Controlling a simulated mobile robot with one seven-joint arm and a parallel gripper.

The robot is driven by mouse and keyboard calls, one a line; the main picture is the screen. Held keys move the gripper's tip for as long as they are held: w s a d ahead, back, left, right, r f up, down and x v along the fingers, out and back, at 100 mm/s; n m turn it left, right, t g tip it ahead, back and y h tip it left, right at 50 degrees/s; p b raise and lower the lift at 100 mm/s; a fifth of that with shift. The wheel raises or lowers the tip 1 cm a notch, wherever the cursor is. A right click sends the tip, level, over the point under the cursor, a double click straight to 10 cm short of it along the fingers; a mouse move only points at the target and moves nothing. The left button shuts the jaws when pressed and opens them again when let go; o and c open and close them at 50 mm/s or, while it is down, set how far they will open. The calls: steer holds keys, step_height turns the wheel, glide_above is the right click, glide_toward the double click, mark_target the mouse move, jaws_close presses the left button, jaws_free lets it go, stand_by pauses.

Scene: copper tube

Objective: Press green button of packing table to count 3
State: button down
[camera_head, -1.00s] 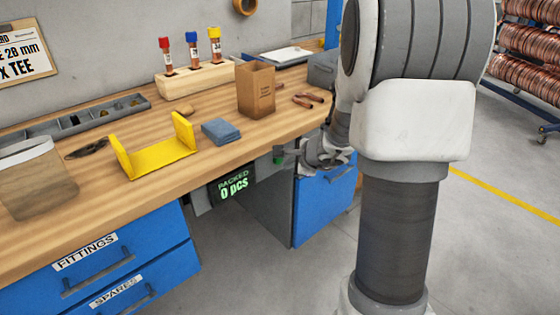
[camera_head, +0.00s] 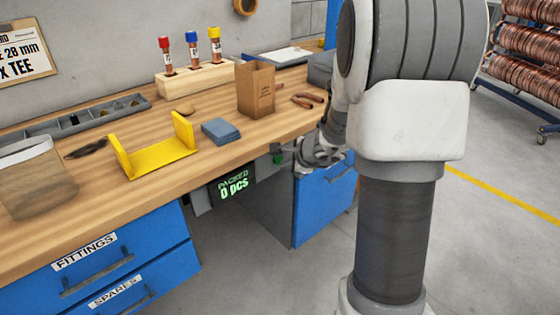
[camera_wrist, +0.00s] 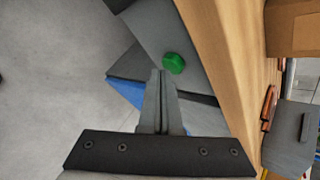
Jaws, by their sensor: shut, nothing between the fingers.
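The green button (camera_wrist: 174,63) sits on a grey housing under the front edge of the packing table (camera_head: 95,215). It also shows in the head view (camera_head: 278,158), small and just left of my gripper (camera_head: 299,157). In the wrist view my gripper (camera_wrist: 160,75) is shut and empty, its fingertips just left of the button. I cannot tell whether the tips touch it. The counter display (camera_head: 232,186) under the tabletop reads "PACKED 0 pcs".
On the table are a cardboard box (camera_head: 256,92), a yellow bracket (camera_head: 155,152), a blue-grey block (camera_head: 221,131) and copper pieces (camera_head: 308,100). A blue cabinet (camera_head: 324,203) stands below, close to my gripper. The floor in front is clear.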

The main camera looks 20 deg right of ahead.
steer(key=shift+w+a, duration=0.2)
steer(key=shift+w, duration=0.2)
stand_by(0.3)
steer(key=shift+s+d+b, duration=0.3)
steer(key=shift+s+b, duration=0.1)
steer(key=shift+s, duration=0.45)
steer(key=shift+s, duration=0.1)
steer(key=shift+s+d+b, duration=0.2)
steer(key=shift+s+d, duration=0.1)
steer(key=shift+s, duration=0.45)
steer(key=shift+s+d+b, duration=0.25)
steer(key=shift+s+d, duration=0.05)
steer(key=shift+s, duration=0.5)
steer(key=shift+s+d+b, duration=0.2)
steer(key=shift+s+d, duration=0.1)
steer(key=shift+s, duration=0.45)
stand_by(0.8)
